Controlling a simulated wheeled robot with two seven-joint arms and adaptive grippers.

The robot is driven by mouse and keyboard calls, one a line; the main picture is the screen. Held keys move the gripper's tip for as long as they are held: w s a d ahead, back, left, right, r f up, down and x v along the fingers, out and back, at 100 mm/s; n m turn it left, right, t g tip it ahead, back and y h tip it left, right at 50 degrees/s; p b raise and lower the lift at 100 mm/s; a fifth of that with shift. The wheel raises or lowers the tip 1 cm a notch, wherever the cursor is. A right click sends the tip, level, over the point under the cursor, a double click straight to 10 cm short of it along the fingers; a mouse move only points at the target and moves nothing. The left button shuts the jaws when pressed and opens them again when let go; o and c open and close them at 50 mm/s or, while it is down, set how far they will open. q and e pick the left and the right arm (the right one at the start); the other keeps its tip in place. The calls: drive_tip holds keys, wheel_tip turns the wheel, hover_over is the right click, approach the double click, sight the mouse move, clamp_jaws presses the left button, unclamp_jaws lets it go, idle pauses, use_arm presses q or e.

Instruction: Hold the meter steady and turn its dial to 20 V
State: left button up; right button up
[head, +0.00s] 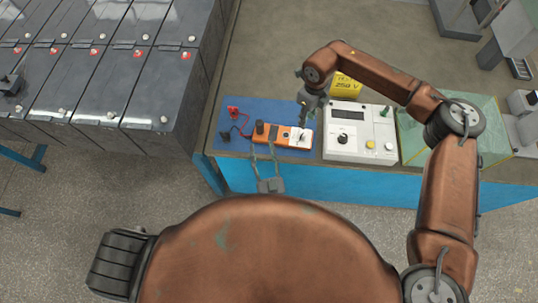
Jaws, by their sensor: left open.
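The orange handheld meter (286,130) lies on a blue mat (285,107) on the bench. It has a dark display and a white face at its right end, where the dial (303,134) is partly hidden. My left gripper (262,147) is open at the near edge of the meter, fingers apart and pointing at its left and middle part. I cannot tell whether they touch it. My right gripper (304,123) points down over the meter's white end, close to the dial. Its fingertips are too small to tell open from shut.
A red lead plug (233,111) and a dark one (224,136) lie left of the meter. A white instrument (359,145) stands to its right, with a yellow 250 V sign (347,84) behind and a glass box (410,145) beyond. Battery rows (90,70) fill the left.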

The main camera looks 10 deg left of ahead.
sight(261, 133)
use_arm(q)
drive_tip(key=shift+s+d+f+n+g, duration=0.2)
drive_tip(key=shift+d+f+n+g, duration=0.25)
drive_tip(key=shift+d+n+g, duration=0.1)
drive_tip(key=shift+s+d+f+n+g, duration=0.2)
drive_tip(key=shift+d+f+n+g, duration=0.25)
drive_tip(key=shift+d+g, duration=0.1)
drive_tip(key=shift+d+f, duration=0.1)
drive_tip(key=shift+f, duration=0.1)
drive_tip(key=shift+w+f+g, duration=0.1)
drive_tip(key=shift+w+g, duration=0.05)
drive_tip(key=shift+g, duration=0.25)
drive_tip(key=x, duration=1.1)
drive_tip(key=shift+w+a, duration=0.2)
drive_tip(key=shift+a, duration=0.05)
drive_tip(key=shift+c, duration=0.2)
clamp_jaws()
